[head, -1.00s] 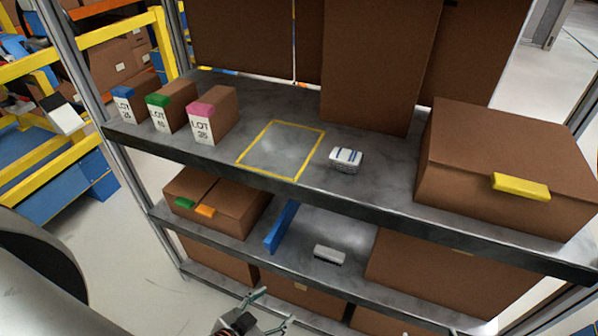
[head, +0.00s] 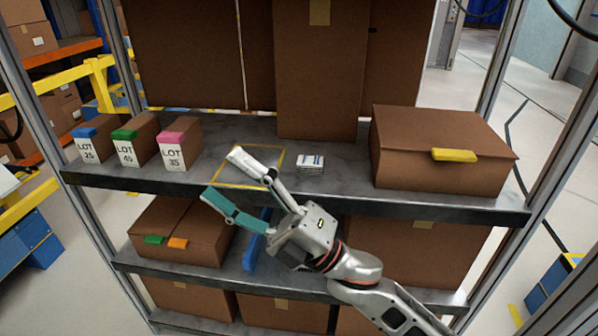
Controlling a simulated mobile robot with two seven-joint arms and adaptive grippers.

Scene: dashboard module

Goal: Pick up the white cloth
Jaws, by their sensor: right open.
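A small folded white cloth with blue stripes (head: 311,163) lies on the upper shelf (head: 335,190), just right of a yellow-outlined square (head: 281,161). My right gripper (head: 222,174) is open and empty, its two fingers spread wide and pointing up and left. It is in front of the shelf and covers part of the yellow outline. The cloth is to the right of its fingers and apart from them. My left gripper is not in view.
Three boxes labelled LOT (head: 132,148) stand on the upper shelf's left. A large carton (head: 440,165) with a yellow tag is on the right, and tall cartons (head: 318,80) stand behind. A blue divider (head: 256,245) is on the lower shelf.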

